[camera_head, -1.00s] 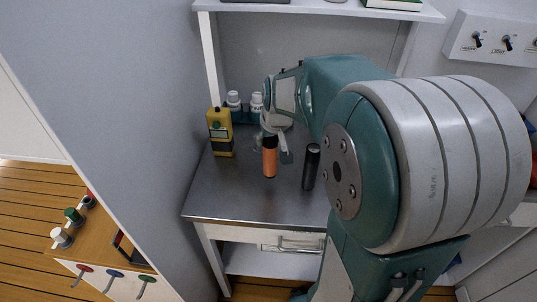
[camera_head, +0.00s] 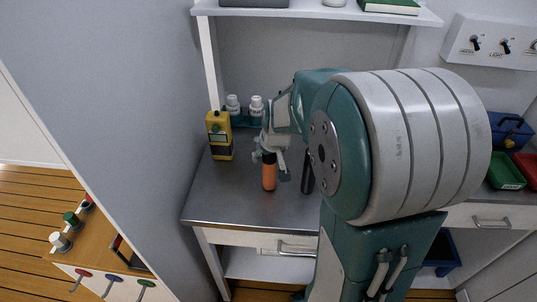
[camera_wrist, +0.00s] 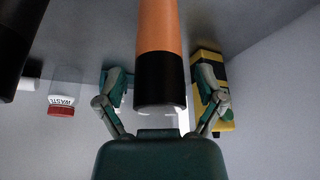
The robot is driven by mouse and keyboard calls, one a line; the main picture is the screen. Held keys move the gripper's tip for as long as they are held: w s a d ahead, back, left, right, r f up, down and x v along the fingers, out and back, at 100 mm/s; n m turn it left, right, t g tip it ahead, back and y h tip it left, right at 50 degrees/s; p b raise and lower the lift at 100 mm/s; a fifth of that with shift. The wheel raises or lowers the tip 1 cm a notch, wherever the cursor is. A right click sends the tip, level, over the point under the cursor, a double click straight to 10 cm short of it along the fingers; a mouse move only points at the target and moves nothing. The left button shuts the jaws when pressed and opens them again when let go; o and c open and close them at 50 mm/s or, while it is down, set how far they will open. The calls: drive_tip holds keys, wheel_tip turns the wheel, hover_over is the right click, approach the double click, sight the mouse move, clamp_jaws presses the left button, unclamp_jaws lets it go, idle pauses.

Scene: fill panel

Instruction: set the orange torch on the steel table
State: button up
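The orange torch (camera_head: 269,177), with a black top end, stands upright on the steel table (camera_head: 235,200), apparently resting on it. My gripper (camera_head: 273,152) is at the torch's upper end. In the wrist view, the torch (camera_wrist: 158,35) lies between my two fingers, its black end closest to the palm. The fingers (camera_wrist: 160,90) look spread, with a gap visible on each side of the torch.
A black cylinder (camera_head: 308,173) stands just right of the torch. A yellow device (camera_head: 220,135) and white bottles (camera_head: 256,106) in a teal rack stand behind, to the left. A red-lidded waste container (camera_wrist: 61,107) shows in the wrist view. The table's front left is clear.

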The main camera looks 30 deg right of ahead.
drive_tip(key=d+v, duration=0.1)
drive_tip(key=v, duration=1.1)
drive_tip(key=s+a+n+t, duration=0.1)
drive_tip(key=s+a, duration=1.2)
drive_tip(key=s, duration=0.2)
drive_tip(key=shift+r+n+y, duration=0.2)
drive_tip(key=shift+n+y, duration=0.2)
drive_tip(key=c, duration=0.4)
drive_tip(key=shift+a, duration=0.15)
drive_tip(key=shift+c, duration=0.2)
